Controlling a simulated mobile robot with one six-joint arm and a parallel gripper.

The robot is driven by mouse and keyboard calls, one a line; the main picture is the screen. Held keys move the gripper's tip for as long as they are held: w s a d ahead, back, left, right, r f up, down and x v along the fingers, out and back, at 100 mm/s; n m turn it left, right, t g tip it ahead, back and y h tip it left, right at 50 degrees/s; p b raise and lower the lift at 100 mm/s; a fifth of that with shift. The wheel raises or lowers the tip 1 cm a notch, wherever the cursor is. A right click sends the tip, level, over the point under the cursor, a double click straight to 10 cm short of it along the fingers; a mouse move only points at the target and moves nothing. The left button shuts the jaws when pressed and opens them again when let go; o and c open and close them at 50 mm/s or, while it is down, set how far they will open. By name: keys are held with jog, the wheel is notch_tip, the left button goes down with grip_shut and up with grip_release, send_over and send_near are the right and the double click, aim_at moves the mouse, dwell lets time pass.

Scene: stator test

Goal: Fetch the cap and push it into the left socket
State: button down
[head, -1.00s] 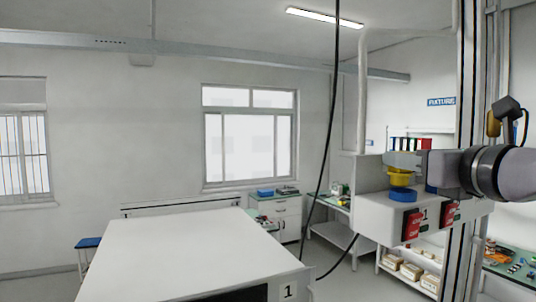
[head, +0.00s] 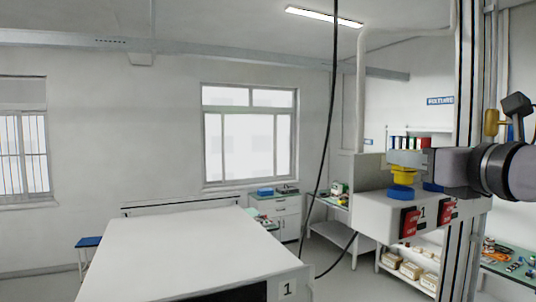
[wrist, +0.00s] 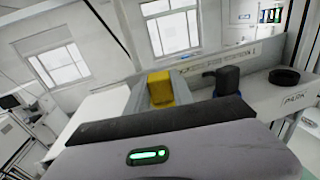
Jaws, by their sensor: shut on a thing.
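My gripper (head: 407,158) comes in from the right in the head view and is shut on the yellow cap (head: 404,175). The cap hangs under the fingers, directly over a blue round socket (head: 401,193) at the left of the grey station. I cannot tell whether the cap's lower end touches the socket or sits in it. A second blue socket (head: 430,187) shows in part behind my wrist, to the right. In the wrist view the yellow cap (wrist: 161,88) stands beyond the dark edge of my gripper body; its lower end is hidden.
The station front carries red panels (head: 409,222). In the wrist view a dark cylinder (wrist: 228,80) and a black round holder (wrist: 284,77) stand right of the cap, near a back wall marked as a station. A white table (head: 190,250) stands at left.

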jog(key=shift+f, duration=0.3)
jog(key=shift+w+f+b, duration=0.25)
jog(key=shift+f+b, duration=0.15)
jog(key=shift+b, duration=0.05)
jog(key=shift+f+b, duration=0.35)
jog(key=shift+f, duration=0.2)
jog(key=c, duration=1)
grip_release()
